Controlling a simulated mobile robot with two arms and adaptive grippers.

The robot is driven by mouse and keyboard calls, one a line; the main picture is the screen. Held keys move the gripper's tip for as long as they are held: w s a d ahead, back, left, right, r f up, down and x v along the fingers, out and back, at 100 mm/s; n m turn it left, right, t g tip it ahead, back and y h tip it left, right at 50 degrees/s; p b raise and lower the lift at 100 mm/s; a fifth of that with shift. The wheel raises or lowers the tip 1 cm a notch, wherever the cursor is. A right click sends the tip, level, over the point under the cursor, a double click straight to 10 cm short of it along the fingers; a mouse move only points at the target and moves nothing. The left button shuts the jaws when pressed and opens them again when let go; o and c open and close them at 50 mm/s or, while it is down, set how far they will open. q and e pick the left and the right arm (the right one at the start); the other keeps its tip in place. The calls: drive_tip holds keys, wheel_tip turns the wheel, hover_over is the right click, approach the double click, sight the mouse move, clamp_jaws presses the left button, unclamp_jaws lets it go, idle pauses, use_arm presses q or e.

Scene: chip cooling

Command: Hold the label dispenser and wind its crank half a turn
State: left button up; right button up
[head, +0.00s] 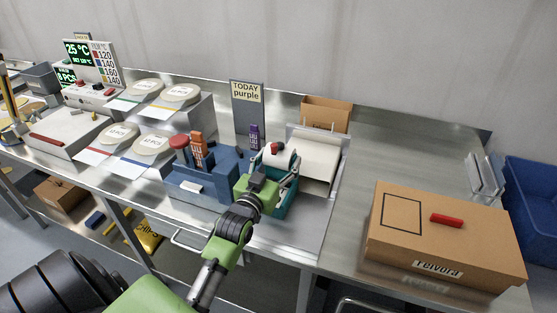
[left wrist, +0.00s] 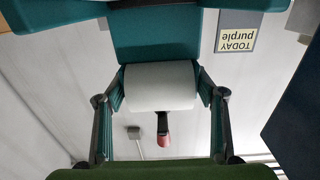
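The teal label dispenser (head: 287,200) stands on the metal bench, partly hidden behind my left gripper (head: 280,167). In the left wrist view its teal body (left wrist: 158,38), white roll (left wrist: 160,86) and crank with a red knob (left wrist: 165,139) show close up. My left gripper (left wrist: 160,80) has one finger at each side of the roll, spread about the roll's width. The frames do not show whether the fingers press on the dispenser or leave a small gap. My right gripper is not in view.
A sign reading "TODAY purple" (head: 247,93) is behind. A cardboard box (head: 445,240) with a red piece on top lies right. The bench between is clear.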

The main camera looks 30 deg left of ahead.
use_arm(q)
drive_tip(key=c, duration=0.3)
drive_tip(key=o, duration=1.6)
drive_tip(key=v, duration=1.2)
